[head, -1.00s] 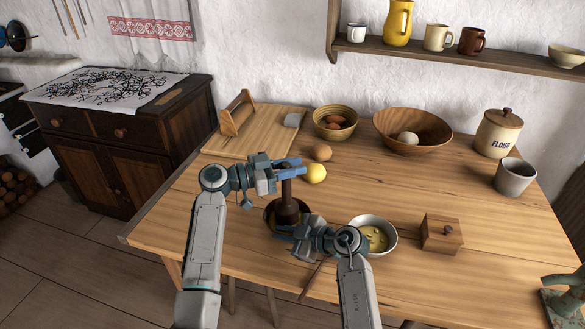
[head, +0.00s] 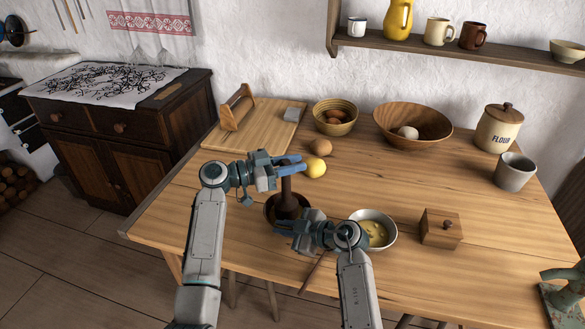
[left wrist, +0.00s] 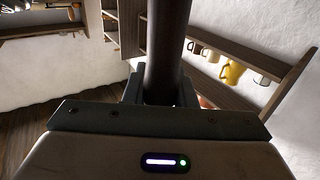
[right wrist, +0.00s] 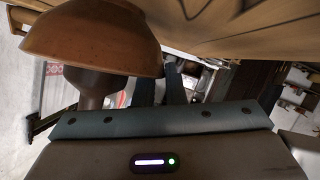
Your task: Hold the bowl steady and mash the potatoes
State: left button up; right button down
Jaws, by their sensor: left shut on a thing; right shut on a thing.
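My left gripper (head: 286,164) is shut on the upright dark handle of the masher (head: 287,188). The handle also runs up between the jaws in the left wrist view (left wrist: 168,45). The masher's wide lower part stands in a brown bowl (head: 269,207) near the table's front edge. My right gripper (head: 282,228) is low at the front of this bowl, shut on its rim. The bowl's brown outside shows in the right wrist view (right wrist: 90,40), with the masher's dark shaft beside the jaws. The bowl's contents are hidden by the masher and my right gripper.
A pale bowl (head: 385,217) with yellow pieces stands close right of my right gripper. A wooden box (head: 439,232) is farther right. A lemon (head: 315,167) and a brown round thing (head: 321,147) lie behind the masher. A cutting board (head: 250,135) lies back left.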

pick_arm(q)
jog(key=shift+r, duration=0.35)
pick_arm(e)
jog(key=shift+f, duration=0.1)
pick_arm(q)
jog(key=shift+f, duration=0.15)
jog(key=shift+f, duration=1.05)
notch_tip(320, 180, up, 2)
jog(key=shift+r, duration=0.2)
jog(key=shift+f, duration=1.25)
